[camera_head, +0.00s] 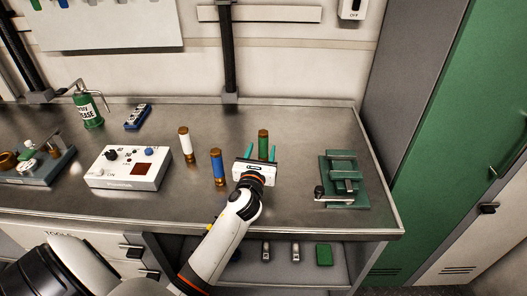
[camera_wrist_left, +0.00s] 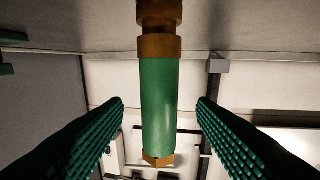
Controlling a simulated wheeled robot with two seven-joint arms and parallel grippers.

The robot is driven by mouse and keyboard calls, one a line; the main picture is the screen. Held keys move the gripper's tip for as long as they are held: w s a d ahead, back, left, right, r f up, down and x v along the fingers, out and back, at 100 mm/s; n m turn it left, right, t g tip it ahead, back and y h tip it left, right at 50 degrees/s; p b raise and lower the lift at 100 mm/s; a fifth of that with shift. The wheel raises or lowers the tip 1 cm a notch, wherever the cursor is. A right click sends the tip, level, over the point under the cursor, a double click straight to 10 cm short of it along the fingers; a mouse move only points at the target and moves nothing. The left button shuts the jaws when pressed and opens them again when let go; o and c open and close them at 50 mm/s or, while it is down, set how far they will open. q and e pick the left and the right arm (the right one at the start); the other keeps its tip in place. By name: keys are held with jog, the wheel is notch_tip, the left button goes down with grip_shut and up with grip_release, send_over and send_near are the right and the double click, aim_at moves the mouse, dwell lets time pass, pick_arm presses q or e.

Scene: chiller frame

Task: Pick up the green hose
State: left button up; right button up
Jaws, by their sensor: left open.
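The green hose (camera_head: 263,139) is a short green cylinder with copper-brown ends, standing upright on the metal bench. My left gripper (camera_head: 261,149) is open at the hose, with its two teal fingers pointing away from me. In the left wrist view the green hose (camera_wrist_left: 160,95) lies between the two ribbed fingers, with a gap on each side. The hose's lower part is hidden behind the gripper in the head view. My right gripper is not in view.
A blue hose (camera_head: 217,167) stands close left of my gripper, with a white hose (camera_head: 186,144) behind it. A green clamp fixture (camera_head: 342,180) is to the right. A white control box (camera_head: 130,168) and a grease can (camera_head: 88,108) are farther left.

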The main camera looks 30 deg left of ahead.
aim_at(263, 148)
pick_arm(q)
jog(key=x, duration=0.4)
jog(key=shift+w+r+p, duration=0.15)
jog(key=shift+r+p, duration=0.05)
jog(key=shift+p, duration=0.15)
jog(key=shift+w+a+f, duration=0.1)
jog(key=shift+w+a, duration=0.1)
jog(key=shift+w, duration=0.2)
grip_shut()
